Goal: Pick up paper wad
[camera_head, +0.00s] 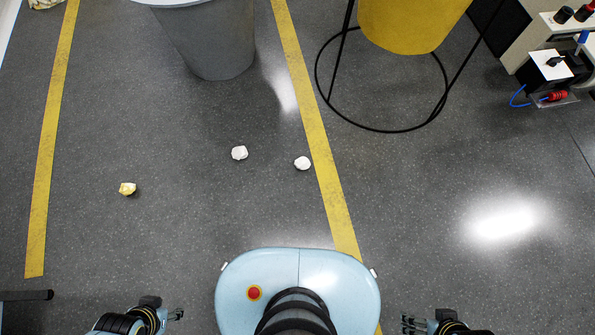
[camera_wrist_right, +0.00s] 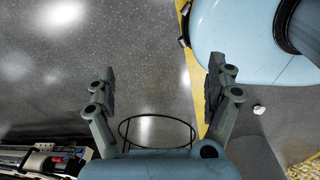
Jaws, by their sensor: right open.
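Three crumpled paper wads lie on the dark grey floor in the head view: a yellowish wad (camera_head: 127,189) at the left, a white wad (camera_head: 239,153) in the middle, and another white wad (camera_head: 302,163) touching or very near the right yellow line. One white wad also shows in the right wrist view (camera_wrist_right: 259,109), outside the fingers. My left gripper (camera_head: 178,314) is low in the head view, apart from the wads; its finger gap is unclear. My right gripper (camera_head: 408,323) is also low, right of the base. Its fingers (camera_wrist_right: 160,78) are spread and empty.
A grey bin (camera_head: 212,45) stands at the back. A yellow bucket (camera_head: 405,25) sits in a black wire stand (camera_head: 390,130) at the back right. Equipment with a blue cable (camera_head: 548,70) is at the far right. Yellow tape lines (camera_head: 48,150) mark the floor; the floor around the wads is clear.

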